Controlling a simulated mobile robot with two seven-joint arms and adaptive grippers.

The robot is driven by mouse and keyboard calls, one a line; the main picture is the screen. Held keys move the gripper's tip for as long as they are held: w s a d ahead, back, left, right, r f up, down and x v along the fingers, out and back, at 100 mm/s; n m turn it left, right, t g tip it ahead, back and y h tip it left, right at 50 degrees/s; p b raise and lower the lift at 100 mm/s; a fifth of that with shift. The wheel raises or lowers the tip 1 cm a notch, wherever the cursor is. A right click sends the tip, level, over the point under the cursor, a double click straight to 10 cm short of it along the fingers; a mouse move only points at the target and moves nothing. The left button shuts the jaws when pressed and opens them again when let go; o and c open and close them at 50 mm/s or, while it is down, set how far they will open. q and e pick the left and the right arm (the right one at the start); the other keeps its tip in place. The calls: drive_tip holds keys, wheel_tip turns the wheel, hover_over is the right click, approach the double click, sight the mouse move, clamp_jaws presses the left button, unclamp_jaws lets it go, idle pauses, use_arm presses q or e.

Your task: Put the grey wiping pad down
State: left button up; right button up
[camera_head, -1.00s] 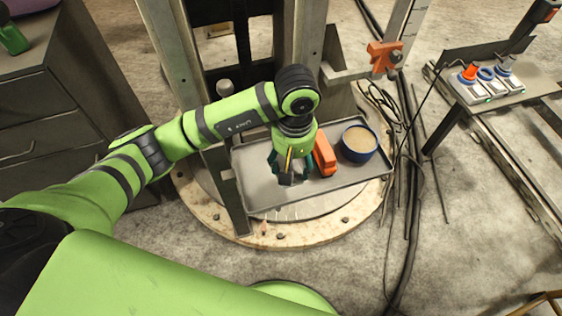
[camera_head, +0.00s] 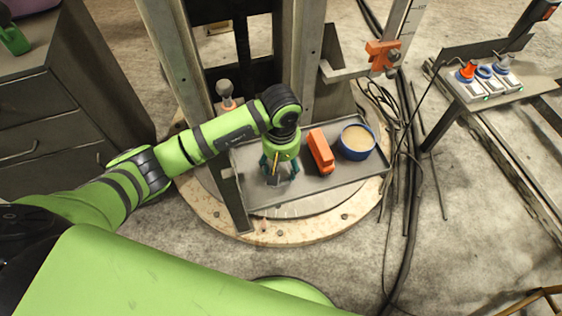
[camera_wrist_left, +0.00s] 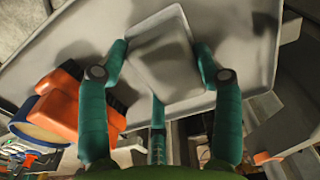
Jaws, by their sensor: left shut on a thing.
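My left gripper (camera_head: 279,178) is over the left part of the grey metal tray (camera_head: 335,188) in the head view. In the left wrist view, its teal fingers (camera_wrist_left: 160,72) are shut on the square grey wiping pad (camera_wrist_left: 166,52), which has a raised rim. The pad lies flat over the tray's bare floor. I cannot tell whether it touches the tray. In the head view the fingers mostly hide the pad. My right gripper is in neither view.
An orange block (camera_head: 320,150) with dark bristle-like edges lies on the tray, just right of my left gripper. A blue bowl (camera_head: 371,141) with tan contents stands right of it. A steel upright (camera_head: 233,185) stands at the tray's left edge. Loose cables lie beyond its right edge.

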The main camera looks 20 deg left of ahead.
sight(281, 164)
use_arm(q)
drive_tip(key=o, duration=1)
drive_tip(key=shift+f, duration=0.1)
drive_tip(key=shift+r, duration=0.4)
wheel_tip(281, 164, up, 12)
drive_tip(key=shift+f+b, duration=0.2)
drive_tip(key=shift+b, duration=0.6)
